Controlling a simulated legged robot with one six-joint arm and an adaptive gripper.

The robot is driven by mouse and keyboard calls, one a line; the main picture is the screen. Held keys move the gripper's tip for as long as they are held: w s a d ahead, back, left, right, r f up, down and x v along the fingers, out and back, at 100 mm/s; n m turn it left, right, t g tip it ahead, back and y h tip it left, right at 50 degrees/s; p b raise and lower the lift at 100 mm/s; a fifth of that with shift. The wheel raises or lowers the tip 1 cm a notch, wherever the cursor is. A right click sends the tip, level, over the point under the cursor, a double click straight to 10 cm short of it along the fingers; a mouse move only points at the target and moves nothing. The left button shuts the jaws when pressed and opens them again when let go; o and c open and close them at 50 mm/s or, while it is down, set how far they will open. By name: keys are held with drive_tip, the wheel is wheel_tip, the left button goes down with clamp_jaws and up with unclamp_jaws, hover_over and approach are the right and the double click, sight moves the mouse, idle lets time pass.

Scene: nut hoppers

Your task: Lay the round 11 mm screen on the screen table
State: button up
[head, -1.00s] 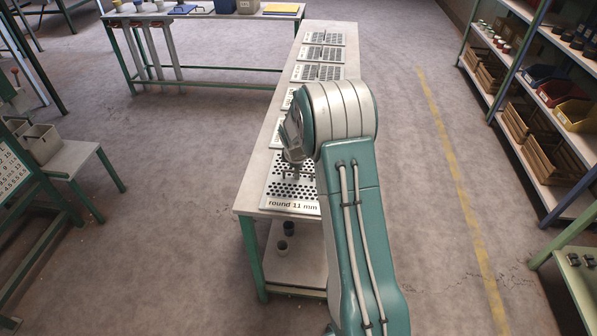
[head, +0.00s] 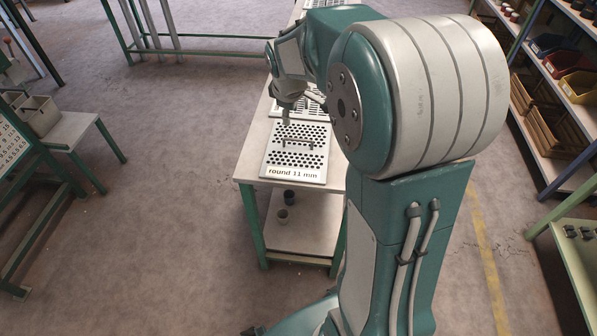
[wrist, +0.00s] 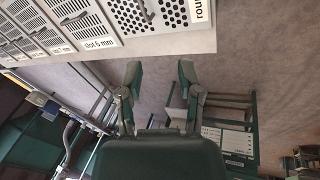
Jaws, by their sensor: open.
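The round 11 mm screen (head: 297,174), a pale perforated plate with a dark handle and a printed label, lies flat on the near end of a long pale table (head: 250,178). It also shows, cut off by the frame, at the top of the wrist view (wrist: 172,22). My gripper (head: 287,122) is above the table by the screen's far left part in the head view, apart from its handle. In the wrist view my gripper (wrist: 160,72) is open, with bare floor between its fingers and nothing held. My arm hides part of the table's right side.
Further screens, including slot 6 mm (wrist: 82,20), lie in a row beyond on the same table. A small table with bins (head: 38,117) is at left, shelving (head: 560,125) at right. Floor left of the table is clear.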

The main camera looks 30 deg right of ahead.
drive_tip(key=s+a+r+m, duration=0.2)
drive_tip(key=s+a, duration=0.1)
drive_tip(key=s, duration=0.5)
drive_tip(key=s+a+r+m+t+y, duration=0.1)
drive_tip(key=s+a+r+m, duration=0.2)
drive_tip(key=s, duration=0.5)
drive_tip(key=s+a+r+m+t, duration=0.1)
drive_tip(key=s+a+r+m, duration=0.1)
drive_tip(key=s, duration=0.7)
drive_tip(key=shift+a+r+m+y, duration=0.3)
drive_tip(key=shift+a+m, duration=0.3)
drive_tip(key=shift+a, duration=0.5)
drive_tip(key=shift+s, duration=0.1)
